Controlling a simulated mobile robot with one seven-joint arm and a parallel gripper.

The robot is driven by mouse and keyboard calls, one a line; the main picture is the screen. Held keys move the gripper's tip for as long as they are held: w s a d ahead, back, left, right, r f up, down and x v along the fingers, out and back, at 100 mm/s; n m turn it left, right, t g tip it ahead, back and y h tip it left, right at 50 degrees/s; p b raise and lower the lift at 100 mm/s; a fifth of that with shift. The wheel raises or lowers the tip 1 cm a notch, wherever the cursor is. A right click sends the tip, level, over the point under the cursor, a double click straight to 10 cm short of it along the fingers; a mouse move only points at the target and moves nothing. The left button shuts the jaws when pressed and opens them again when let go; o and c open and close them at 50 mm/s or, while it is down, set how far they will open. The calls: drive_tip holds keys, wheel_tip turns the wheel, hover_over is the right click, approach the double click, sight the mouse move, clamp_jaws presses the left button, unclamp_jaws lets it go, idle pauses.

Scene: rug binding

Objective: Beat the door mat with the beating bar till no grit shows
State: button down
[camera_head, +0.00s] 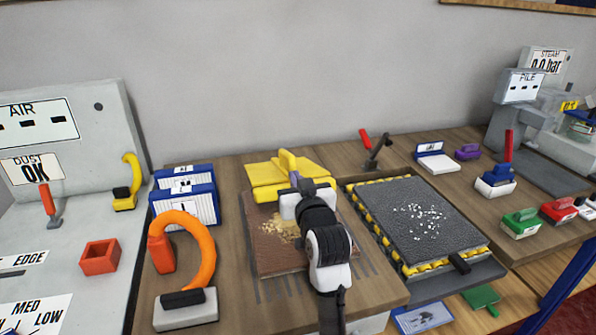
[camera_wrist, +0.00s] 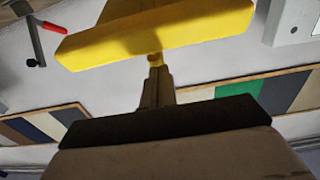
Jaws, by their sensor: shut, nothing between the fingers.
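A dark grey mat (camera_head: 408,194) with a scatter of white specks lies at the centre right, with yellow along its edges. A brown mat (camera_head: 283,262) with tan crumbs on it lies to its left; I cannot tell for certain which is the door mat. My gripper (camera_head: 297,180) is shut and empty over the far end of the brown mat. A yellow piece with a raised ridge (camera_head: 262,172), possibly the beating bar, is just beyond the fingertips. In the wrist view the yellow piece (camera_wrist: 160,32) is close ahead of my gripper (camera_wrist: 156,72); contact is unclear.
An orange curved handle (camera_head: 190,238), blue-and-white boxes (camera_head: 183,205) and a red open box (camera_head: 99,255) stand at left. A red-handled lever (camera_head: 371,146) rises behind the grey mat. Coloured brushes (camera_head: 519,222) stand at right.

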drive_tip(key=shift+s+f, duration=0.2)
drive_tip(key=shift+f, duration=0.4)
